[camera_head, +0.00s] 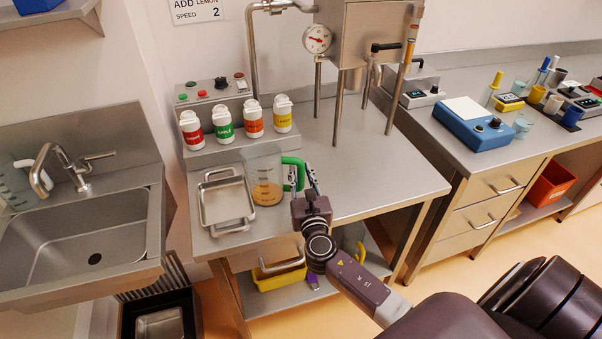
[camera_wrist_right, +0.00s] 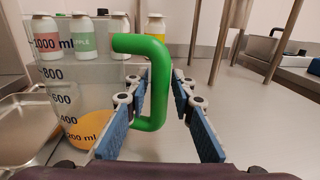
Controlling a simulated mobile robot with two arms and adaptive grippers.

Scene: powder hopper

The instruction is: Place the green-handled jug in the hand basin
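The clear jug (camera_head: 262,172) with a green handle (camera_head: 300,172) stands upright on the steel bench. It has amber contents at the bottom, near the 200 ml mark in the right wrist view (camera_wrist_right: 70,95). My right gripper (camera_head: 304,184) is at the handle, on the jug's right side. In the wrist view its blue-padded fingers (camera_wrist_right: 162,85) are spread, with the handle's upright bar between their tips. The hand basin (camera_head: 70,246) is at the left, with a tap (camera_head: 58,168) over its back edge; its bowl looks empty. My left gripper is not in view.
A steel tray (camera_head: 226,200) sits left of the jug, between it and the basin. Several labelled bottles (camera_head: 223,122) stand on a ledge behind. A steel hopper (camera_head: 362,40) on legs stands to the right. Another jug (camera_head: 14,182) is behind the basin's left side.

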